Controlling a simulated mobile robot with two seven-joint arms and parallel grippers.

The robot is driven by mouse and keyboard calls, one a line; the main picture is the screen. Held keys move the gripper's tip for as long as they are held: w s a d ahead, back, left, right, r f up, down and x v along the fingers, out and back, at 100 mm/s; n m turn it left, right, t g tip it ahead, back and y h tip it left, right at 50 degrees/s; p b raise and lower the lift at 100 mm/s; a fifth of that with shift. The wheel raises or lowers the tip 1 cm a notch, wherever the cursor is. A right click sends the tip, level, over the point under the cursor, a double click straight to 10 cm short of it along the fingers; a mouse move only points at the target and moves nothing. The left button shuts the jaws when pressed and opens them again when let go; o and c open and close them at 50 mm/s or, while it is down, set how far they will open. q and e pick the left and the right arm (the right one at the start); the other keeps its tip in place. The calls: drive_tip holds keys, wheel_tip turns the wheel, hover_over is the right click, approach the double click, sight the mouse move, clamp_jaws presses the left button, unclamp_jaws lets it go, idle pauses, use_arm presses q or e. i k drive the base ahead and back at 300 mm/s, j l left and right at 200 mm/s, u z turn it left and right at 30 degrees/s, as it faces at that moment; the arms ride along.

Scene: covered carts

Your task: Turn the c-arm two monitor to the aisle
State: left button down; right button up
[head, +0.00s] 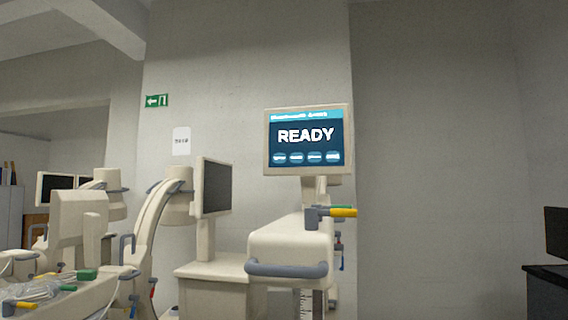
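A lit monitor (308,140) reading "READY" faces me, on top of a cream cart (290,243) with a grey push handle (286,269). A second monitor (213,188), dark and turned mostly side-on with its screen to the right, stands on a cream cabinet (208,270) left of it. C-arm units with curved arms (155,215) stand further left. No label shows which unit is number two. Neither of my grippers is in view.
A yellow-tipped handle (342,212) sticks out right from the centre cart. Clear plastic covering (40,290) lies on the front left cart. Another dark monitor (54,188) stands far left. A dark cabinet (547,290) is at the right edge; bare wall fills the gap.

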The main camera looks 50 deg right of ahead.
sight(307, 142)
drive_tip(key=i+z, duration=0.1)
drive_tip(key=z, duration=1.5)
drive_tip(key=i+j+z, duration=0.15)
drive_tip(key=z, duration=0.3)
drive_tip(key=i+j+z, duration=0.1)
drive_tip(key=j+z, duration=0.15)
drive_tip(key=z, duration=0.15)
drive_tip(key=j+z, duration=0.25)
drive_tip(key=z, duration=0.2)
drive_tip(key=i+j+z, duration=0.1)
drive_tip(key=j+z, duration=0.35)
drive_tip(key=l, duration=0.15)
